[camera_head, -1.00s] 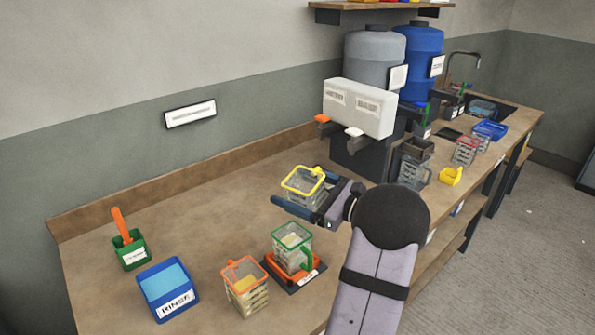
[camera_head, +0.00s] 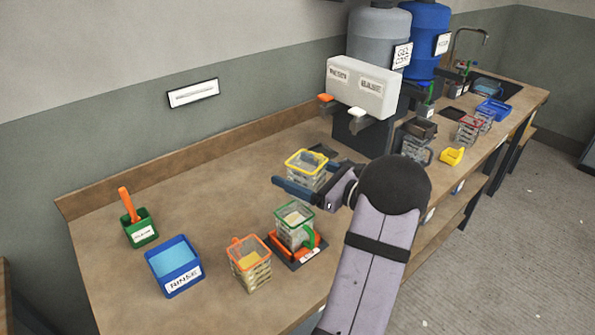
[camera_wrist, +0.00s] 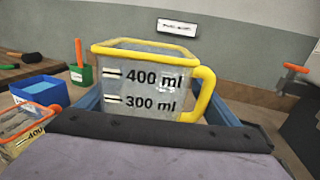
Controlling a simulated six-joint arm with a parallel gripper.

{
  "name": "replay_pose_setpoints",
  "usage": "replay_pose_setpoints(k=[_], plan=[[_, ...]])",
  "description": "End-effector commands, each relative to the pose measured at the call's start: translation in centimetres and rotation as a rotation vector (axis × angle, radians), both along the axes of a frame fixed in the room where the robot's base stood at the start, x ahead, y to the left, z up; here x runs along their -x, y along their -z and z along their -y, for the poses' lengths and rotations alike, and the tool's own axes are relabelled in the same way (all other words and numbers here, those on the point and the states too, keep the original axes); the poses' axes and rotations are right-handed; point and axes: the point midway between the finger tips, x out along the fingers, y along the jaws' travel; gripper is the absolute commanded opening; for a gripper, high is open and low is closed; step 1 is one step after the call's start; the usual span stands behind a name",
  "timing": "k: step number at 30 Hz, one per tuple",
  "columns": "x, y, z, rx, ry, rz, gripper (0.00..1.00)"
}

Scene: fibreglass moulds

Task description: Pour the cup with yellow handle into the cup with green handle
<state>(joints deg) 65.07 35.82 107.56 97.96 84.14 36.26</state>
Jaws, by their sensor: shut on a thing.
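The cup with yellow handle (camera_head: 305,168) is clear with a yellow rim and stands upright between the fingers of my gripper (camera_head: 300,184). My gripper is shut on it. In the wrist view the yellow-handled cup (camera_wrist: 145,85) fills the middle, with 400 ml and 300 ml marks and its handle at the right; its contents are hard to make out. The cup with green handle (camera_head: 293,226) stands upright on an orange and dark scale (camera_head: 297,254), nearer the camera than my gripper. Pale material shows inside it.
An orange-rimmed cup (camera_head: 250,265) stands left of the scale, beside a blue RINSE tub (camera_head: 172,268) and a green holder (camera_head: 139,231). A dispenser (camera_head: 362,86) stands behind. A red-rimmed cup (camera_head: 469,130) and a yellow scoop (camera_head: 452,156) lie right. The counter's left back is clear.

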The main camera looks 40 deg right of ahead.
Motion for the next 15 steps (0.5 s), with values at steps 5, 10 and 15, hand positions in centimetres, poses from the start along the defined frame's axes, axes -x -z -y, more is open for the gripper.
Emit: replay_pose_setpoints(k=[5,10,15], plan=[[0.0,-1.9,0.0,0.002,0.000,0.001,0.55],[0.0,-3.3,0.0,0.002,0.000,0.001,0.55],[0.0,-3.6,0.0,0.001,0.000,0.000,0.55]])
